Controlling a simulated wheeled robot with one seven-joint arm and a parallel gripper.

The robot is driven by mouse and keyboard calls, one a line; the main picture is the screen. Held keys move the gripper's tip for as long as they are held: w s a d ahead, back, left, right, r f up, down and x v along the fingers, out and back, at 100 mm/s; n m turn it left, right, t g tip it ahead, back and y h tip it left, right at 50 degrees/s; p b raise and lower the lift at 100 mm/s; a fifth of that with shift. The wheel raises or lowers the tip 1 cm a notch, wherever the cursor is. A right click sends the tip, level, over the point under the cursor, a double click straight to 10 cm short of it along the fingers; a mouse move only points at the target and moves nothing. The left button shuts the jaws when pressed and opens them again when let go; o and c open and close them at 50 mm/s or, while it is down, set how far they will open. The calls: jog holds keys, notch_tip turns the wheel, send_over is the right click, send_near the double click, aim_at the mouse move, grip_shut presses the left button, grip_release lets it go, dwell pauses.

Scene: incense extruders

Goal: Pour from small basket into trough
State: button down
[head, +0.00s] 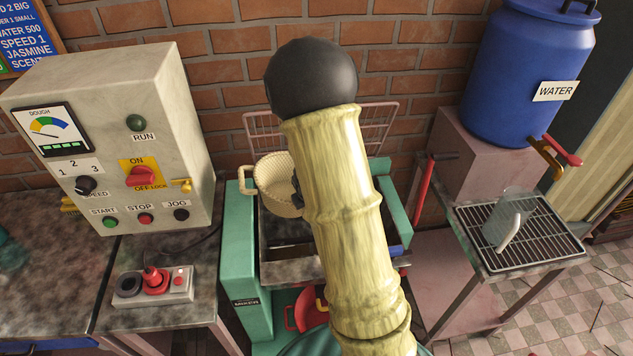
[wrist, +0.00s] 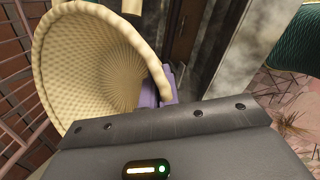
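The small woven basket (head: 277,187) is tipped on its side above the back left of the trough. It also shows large in the wrist view (wrist: 90,62), where its visible inside is bare weave with no contents seen. The trough (head: 241,218) has green end walls and a dark grey inside. My gripper (wrist: 166,88) has its purple fingers at the basket's rim and appears shut on it. In the head view my pale, bamboo-like arm hides most of the gripper and part of the trough. What lies on the trough floor cannot be made out.
A control box (head: 110,140) and a jog pendant (head: 153,287) stand on the left bench. A wire rack (head: 265,132) rises behind the trough against the brick wall. On the right are a blue water barrel (head: 525,75) and a clear jug (head: 508,215) on a grate.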

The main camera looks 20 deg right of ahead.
jog(key=shift+f+h+b, duration=0.4)
jog(key=shift+h+b, duration=0.1)
jog(key=shift+b, duration=0.45)
jog(key=shift+r, duration=0.25)
jog(key=shift+f+h+b, duration=0.35)
jog(key=shift+h+b, duration=0.05)
jog(key=shift+b, duration=0.25)
jog(key=shift+d+f+g+h+b, duration=0.15)
jog(key=shift+g+h+b, duration=0.15)
jog(key=shift+b, duration=0.45)
jog(key=shift+r, duration=0.2)
jog(key=shift+r, duration=0.1)
notch_tip(320, 180, up, 5)
jog(key=p, duration=0.5)
